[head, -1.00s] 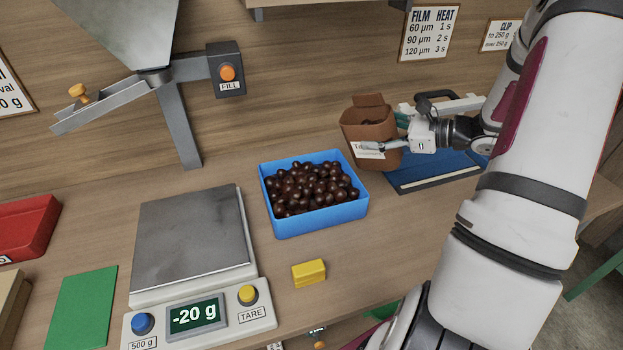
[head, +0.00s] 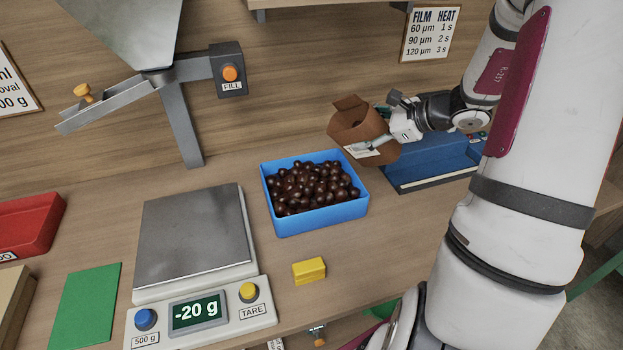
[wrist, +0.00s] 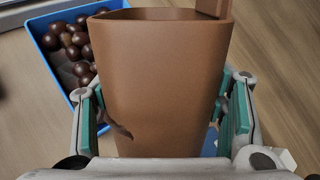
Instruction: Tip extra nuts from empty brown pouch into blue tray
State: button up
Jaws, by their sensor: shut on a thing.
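My gripper (head: 385,143) is shut on the brown pouch (head: 352,122), with one finger along the pouch's side in the head view. The pouch is tilted to the left, its mouth toward the upper left, above and to the right of the blue tray (head: 322,219). The blue tray is full of dark brown nuts (head: 312,186). In the wrist view the pouch (wrist: 165,85) stands between both finger pads (wrist: 165,115), and the tray (wrist: 44,30) with nuts shows at the upper left. The inside of the pouch is hidden.
A scale (head: 195,244) reading -20 g stands left of the tray. A yellow block (head: 309,271) lies in front of the tray. A blue device (head: 432,165) sits behind and right of the pouch. A metal chute (head: 115,105) with a FILL button (head: 231,73) stands at the back left.

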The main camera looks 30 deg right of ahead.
aim_at(355, 157)
jog(key=shift+w+a+h, duration=0.1)
jog(key=shift+a+h, duration=0.05)
jog(key=shift+h, duration=0.15)
jog(key=shift+w+a+f+n+g+h+b, duration=0.1)
jog(key=shift+a+f+n+g+h+b, duration=0.25)
jog(key=shift+f+h, duration=0.35)
jog(key=shift+w+a+f+n+g+h+b, duration=0.1)
jog(key=shift+f+n+g+h+b, duration=0.2)
jog(key=shift+f+g+h, duration=0.4)
dwell(1.7)
jog(key=shift+w+a+f+h, duration=0.1)
jog(key=shift+a+f+h, duration=0.05)
jog(key=shift+a+h, duration=0.15)
dwell(1.7)
